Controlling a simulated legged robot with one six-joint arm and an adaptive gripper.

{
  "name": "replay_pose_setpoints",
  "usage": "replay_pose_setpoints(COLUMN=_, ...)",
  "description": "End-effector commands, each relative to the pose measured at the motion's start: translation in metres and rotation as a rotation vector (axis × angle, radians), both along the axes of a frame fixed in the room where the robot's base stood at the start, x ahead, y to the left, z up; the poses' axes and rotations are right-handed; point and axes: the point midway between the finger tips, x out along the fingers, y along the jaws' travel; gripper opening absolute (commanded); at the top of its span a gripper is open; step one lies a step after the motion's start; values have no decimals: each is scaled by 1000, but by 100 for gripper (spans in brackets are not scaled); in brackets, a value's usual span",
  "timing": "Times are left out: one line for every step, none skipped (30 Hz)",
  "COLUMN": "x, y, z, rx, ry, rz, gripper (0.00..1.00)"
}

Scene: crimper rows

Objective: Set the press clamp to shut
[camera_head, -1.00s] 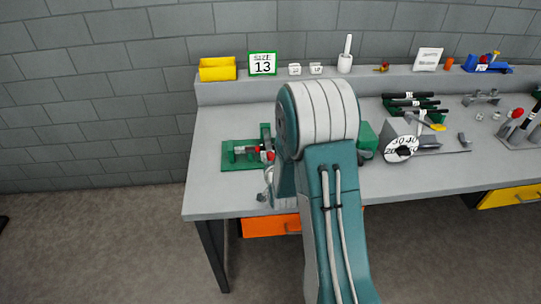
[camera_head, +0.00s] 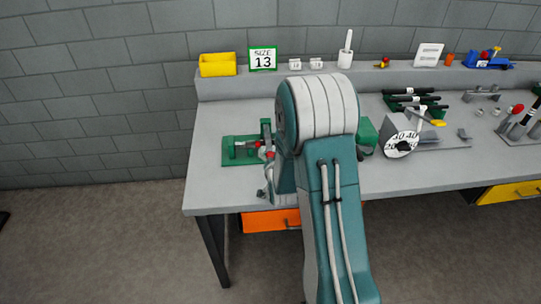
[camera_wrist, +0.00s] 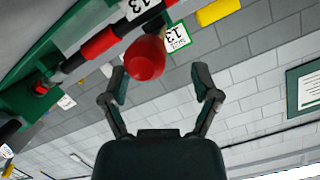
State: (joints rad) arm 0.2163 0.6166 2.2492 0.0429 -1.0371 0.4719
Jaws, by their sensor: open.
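The press clamp appears to be the green fixture (camera_head: 238,151) on the left part of the bench, with red parts by its upright. In the wrist view, a red ball knob (camera_wrist: 145,58) shows close up, near a red and black bar (camera_wrist: 100,44) and green bodywork. My gripper (camera_wrist: 160,76) is open and empty. The knob lies just beyond the fingertips, left of the middle of the gap, and I see no grip on it. In the head view my arm hides part of the gripper and of the clamp's right side.
A yellow bin (camera_head: 217,64) and a size 13 sign (camera_head: 263,59) stand on the back ledge. A dial device (camera_head: 404,142) with a yellow-tipped lever and a green rack (camera_head: 414,101) stand right of my arm. The bench's front left corner is clear.

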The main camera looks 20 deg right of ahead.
Motion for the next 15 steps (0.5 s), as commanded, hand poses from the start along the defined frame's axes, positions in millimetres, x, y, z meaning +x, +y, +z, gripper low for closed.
replay_pose_setpoints(x=-3, y=1, z=1, rx=0, ry=0, rz=0, gripper=79)
replay_pose_setpoints(x=-5, y=2, z=2, rx=0, ry=0, rz=0, gripper=79)
replay_pose_setpoints(x=-10, y=3, z=3, rx=0, ry=0, rz=0, gripper=79)
replay_pose_setpoints(x=-14, y=4, z=4, rx=0, ry=1, rz=0, gripper=79)
replay_pose_setpoints(x=-19, y=5, z=5, rx=0, ry=1, rz=0, gripper=79)
replay_pose_setpoints(x=-26, y=7, z=7, rx=0, ry=0, rz=0, gripper=79)
replay_pose_setpoints(x=-31, y=9, z=8, rx=-1, ry=1, rz=1, gripper=79)
replay_pose_setpoints(x=-36, y=10, z=10, rx=-1, ry=1, rz=1, gripper=79)
replay_pose_setpoints(x=-43, y=12, z=11, rx=-1, ry=1, rz=1, gripper=79)
replay_pose_setpoints(x=-47, y=14, z=12, rx=-1, ry=1, rz=1, gripper=79)
replay_pose_setpoints(x=-51, y=15, z=14, rx=-1, ry=1, rz=1, gripper=79)
replay_pose_setpoints(x=-56, y=16, z=15, rx=-1, ry=1, rz=1, gripper=79)
replay_pose_setpoints(x=-60, y=17, z=15, rx=0, ry=2, rz=1, gripper=79)
replay_pose_setpoints(x=-62, y=18, z=16, rx=-1, ry=1, rz=1, gripper=79)
replay_pose_setpoints(x=-65, y=19, z=17, rx=-1, ry=1, rz=1, gripper=79)
